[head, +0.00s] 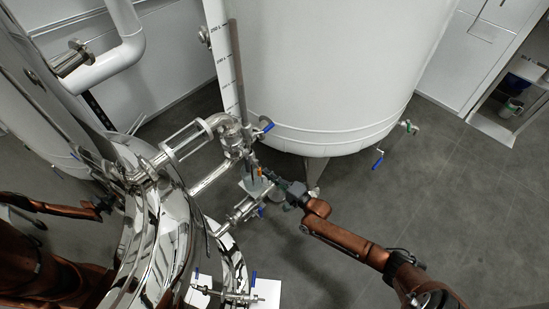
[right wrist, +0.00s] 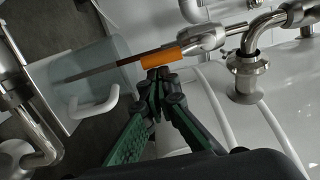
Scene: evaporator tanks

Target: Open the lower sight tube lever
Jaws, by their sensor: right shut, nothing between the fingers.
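The sight tube (head: 238,75) runs up the white tank's left side beside its level marks. An orange piece (head: 260,171) shows low by the pipework under the tube. In the right wrist view this orange piece (right wrist: 168,57) sits against a metal fitting (right wrist: 205,38), with a thin dark bar running left from it. My right gripper (head: 268,175) is shut and empty. Its fingertips (right wrist: 158,73) are right at the orange piece's lower edge; whether they touch is unclear. My left gripper (head: 104,204) is at the far left, away from the tube, its jaws too small to read.
A blue-handled valve (head: 267,127) sits above the orange piece. A translucent container (right wrist: 90,72) with a white handle is below the fitting. The large white tank (head: 330,70) and steel pipes (head: 190,140) crowd the area. Floor at right is open, beyond another blue-handled valve (head: 378,160).

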